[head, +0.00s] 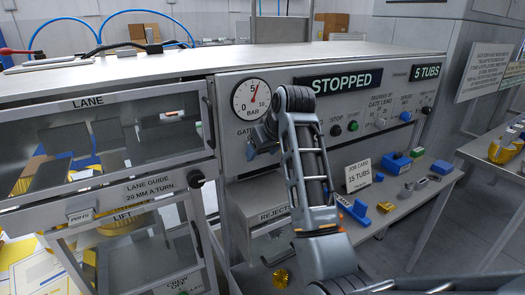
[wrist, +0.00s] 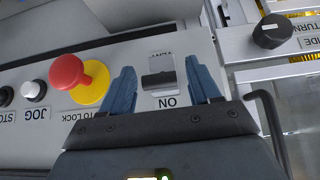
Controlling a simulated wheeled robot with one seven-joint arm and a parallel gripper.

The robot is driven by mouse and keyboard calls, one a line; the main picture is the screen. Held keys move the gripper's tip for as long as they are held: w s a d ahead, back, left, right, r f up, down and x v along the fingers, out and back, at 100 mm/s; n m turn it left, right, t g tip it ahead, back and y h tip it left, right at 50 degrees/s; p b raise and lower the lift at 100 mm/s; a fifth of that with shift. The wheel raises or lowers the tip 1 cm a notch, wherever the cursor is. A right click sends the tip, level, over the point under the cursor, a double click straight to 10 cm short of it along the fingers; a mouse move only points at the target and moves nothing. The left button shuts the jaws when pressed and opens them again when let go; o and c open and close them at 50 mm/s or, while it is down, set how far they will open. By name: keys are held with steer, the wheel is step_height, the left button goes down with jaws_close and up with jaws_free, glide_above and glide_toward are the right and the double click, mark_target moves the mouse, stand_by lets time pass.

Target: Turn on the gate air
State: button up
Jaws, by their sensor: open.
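The gate air switch (wrist: 158,80) is a small rocker or flap in a pale frame on the grey panel, in the wrist view. An upside-down ON label (wrist: 167,102) is beside it, on the side toward my gripper. The label on its far side is cut short and hard to read. My gripper (wrist: 159,68) is open, with one blue finger on each side of the switch. Nothing is held; I cannot tell whether the fingers touch the panel. In the head view my gripper (head: 262,138) is at the panel below the pressure gauge (head: 251,98), and my arm hides the switch.
A red button on a yellow base (wrist: 82,80) is close beside one finger. A black knob (wrist: 272,32) and a dark handle (wrist: 265,115) lie on the other side. The STOPPED display (head: 340,80) is above; a job card (head: 358,177) and small parts stand on the shelf.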

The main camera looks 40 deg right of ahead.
steer(key=v, duration=0.7)
steer(key=shift+s+r+b, duration=0.15)
steer(key=shift+r+b, duration=0.05)
steer(key=shift+b, duration=0.25)
steer(key=s+a+f+t+h, duration=0.1)
steer(key=s+a+f, duration=0.15)
steer(key=f, duration=0.45)
steer(key=s+a+f, duration=0.2)
steer(key=s+f, duration=0.1)
steer(key=f, duration=0.4)
steer(key=s+a+f+n+t, duration=0.2)
steer(key=s+a+f, duration=0.55)
steer(key=s, duration=0.25)
steer(key=s+a+n+t+y, duration=0.1)
steer(key=s+a, duration=0.3)
steer(key=s, duration=0.3)
steer(key=s+a+t, duration=0.2)
steer(key=s+a, duration=0.1)
steer(key=s, duration=0.4)
steer(key=s+a+r+t+y, duration=0.1)
steer(key=s+a+r+y, duration=0.1)
steer(key=s+a+r, duration=0.3)
steer(key=s+r, duration=0.3)
steer(key=s, duration=0.4)
steer(key=shift+t, duration=0.3)
